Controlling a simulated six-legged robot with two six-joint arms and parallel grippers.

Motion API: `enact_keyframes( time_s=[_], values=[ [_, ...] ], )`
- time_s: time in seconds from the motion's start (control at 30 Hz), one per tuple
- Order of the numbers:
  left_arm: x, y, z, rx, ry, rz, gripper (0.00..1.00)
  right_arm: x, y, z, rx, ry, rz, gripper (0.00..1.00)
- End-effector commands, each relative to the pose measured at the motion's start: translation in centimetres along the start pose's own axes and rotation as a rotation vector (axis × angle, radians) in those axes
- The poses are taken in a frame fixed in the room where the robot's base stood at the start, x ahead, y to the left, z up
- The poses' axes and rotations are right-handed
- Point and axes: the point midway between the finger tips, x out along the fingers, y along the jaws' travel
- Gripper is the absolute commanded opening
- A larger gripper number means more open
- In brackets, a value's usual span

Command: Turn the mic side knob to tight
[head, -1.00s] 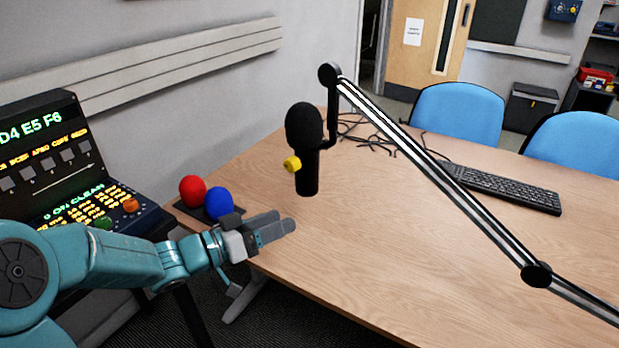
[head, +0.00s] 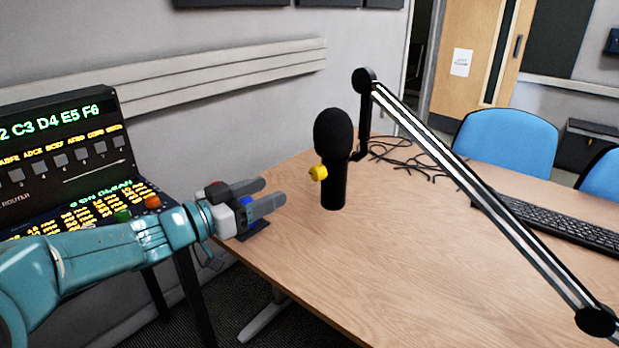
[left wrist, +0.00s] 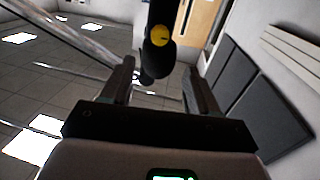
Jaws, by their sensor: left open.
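A black microphone (head: 333,150) with a foam top hangs upright from a boom arm over the table. Its yellow side knob (head: 318,173) sticks out on the left of the body. My left gripper (head: 275,194) is open and empty, to the left of the knob and apart from it. In the left wrist view, the microphone (left wrist: 158,62) and yellow knob (left wrist: 159,36) show beyond and between the open fingers (left wrist: 160,85), at the top. My right gripper is not in view.
The boom arm (head: 470,180) slants across the table to the lower right. Cables (head: 400,155) and a keyboard (head: 560,225) lie behind it. A lit console (head: 60,165) stands at the left. The front of the wooden table (head: 400,270) is clear.

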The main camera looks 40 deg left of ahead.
Motion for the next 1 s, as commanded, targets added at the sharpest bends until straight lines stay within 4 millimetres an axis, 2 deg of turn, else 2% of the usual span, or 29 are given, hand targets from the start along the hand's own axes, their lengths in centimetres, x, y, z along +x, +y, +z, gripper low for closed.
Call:
enact_keyframes(
  time_s=[0.03,0.2,0.4,0.6,0.87,0.9,0.97,1.0],
  values=[
    [1.5,0.2,0.1,-0.001,0.002,0.008,0.6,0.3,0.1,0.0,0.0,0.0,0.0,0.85],
    [5.8,0.4,0.1,-0.001,0.002,0.009,0.6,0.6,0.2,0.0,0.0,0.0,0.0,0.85],
    [9.5,0.4,0.1,-0.002,0.0,0.006,0.6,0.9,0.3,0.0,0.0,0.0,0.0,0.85],
    [11.1,0.3,0.0,-0.001,0.001,0.003,0.6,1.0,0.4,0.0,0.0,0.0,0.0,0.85],
    [11.2,0.3,0.0,-0.001,0.0,0.002,0.6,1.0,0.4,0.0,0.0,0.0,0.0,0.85],
    [11.2,0.3,0.0,-0.001,0.0,0.002,0.53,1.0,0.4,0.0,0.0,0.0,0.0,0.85],
    [11.2,0.3,0.0,-0.001,0.0,0.002,0.34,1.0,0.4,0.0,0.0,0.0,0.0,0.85],
    [11.2,0.3,0.0,-0.001,0.0,0.002,0.21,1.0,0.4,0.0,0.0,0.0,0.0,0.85]
  ],
)
